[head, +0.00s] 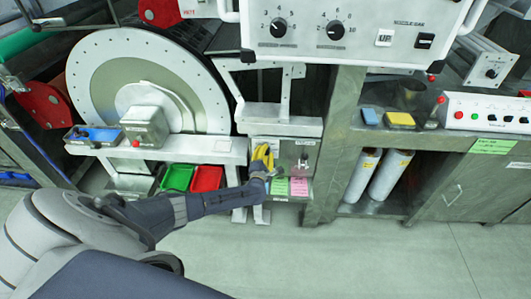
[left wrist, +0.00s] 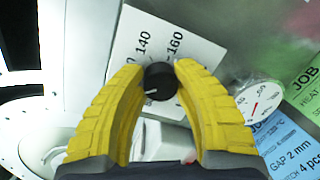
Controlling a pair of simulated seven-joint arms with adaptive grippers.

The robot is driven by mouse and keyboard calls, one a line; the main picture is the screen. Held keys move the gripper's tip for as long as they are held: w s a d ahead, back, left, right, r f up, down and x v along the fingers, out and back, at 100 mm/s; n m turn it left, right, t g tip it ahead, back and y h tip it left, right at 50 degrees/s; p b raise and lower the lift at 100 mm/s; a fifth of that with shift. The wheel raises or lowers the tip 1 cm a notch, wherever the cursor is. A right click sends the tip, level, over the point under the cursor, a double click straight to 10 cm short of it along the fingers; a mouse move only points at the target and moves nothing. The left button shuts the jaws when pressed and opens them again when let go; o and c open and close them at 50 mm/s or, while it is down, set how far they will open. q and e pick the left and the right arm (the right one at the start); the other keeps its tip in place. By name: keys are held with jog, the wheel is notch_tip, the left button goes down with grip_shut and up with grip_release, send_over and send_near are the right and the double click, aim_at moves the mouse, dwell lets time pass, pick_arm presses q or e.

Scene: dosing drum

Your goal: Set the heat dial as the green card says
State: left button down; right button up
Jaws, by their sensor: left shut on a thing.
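The black heat dial (left wrist: 160,84) sits on a white scale plate (left wrist: 140,35) with 140 and 160 readable; the other numbers are hidden. A pale mark on the dial points left in the left wrist view. My left gripper (head: 262,157), with yellow fingers, is shut on the dial, one fingertip on each side; it also shows in the left wrist view (left wrist: 158,74). The green card (left wrist: 303,88) is cut off at the right edge, showing "JOB" and part of "HEAT", its value unseen. It is small in the head view (head: 279,187). My right gripper is out of view.
A round gauge (left wrist: 259,98) with a red needle and a blue card (left wrist: 285,145) reading "GAP 2 mm" are right of the dial. A pink card (head: 299,187), green tray (head: 177,177) and red tray (head: 206,178) are nearby. The large drum (head: 90,70) stands left.

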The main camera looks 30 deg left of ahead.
pick_arm(q)
jog(key=m, duration=0.6)
jog(key=shift+d+m+g, duration=0.1)
jog(key=shift+m+g, duration=0.2)
jog(key=shift+g, duration=0.1)
jog(key=m, duration=0.5)
jog(key=shift+f+m+g+y, duration=0.15)
jog(key=shift+m+g+y, duration=0.25)
jog(key=m, duration=0.5)
jog(key=shift+f+m+y, duration=0.1)
jog(key=shift+m+y, duration=0.2)
jog(key=shift+y, duration=0.1)
jog(key=m+y, duration=0.1)
jog(key=m, duration=0.4)
jog(key=shift+f+g, duration=0.1)
jog(key=shift+g, duration=0.2)
jog(key=shift+m, duration=0.4)
jog(key=c, duration=1.2)
grip_release()
jog(key=v, duration=1.2)
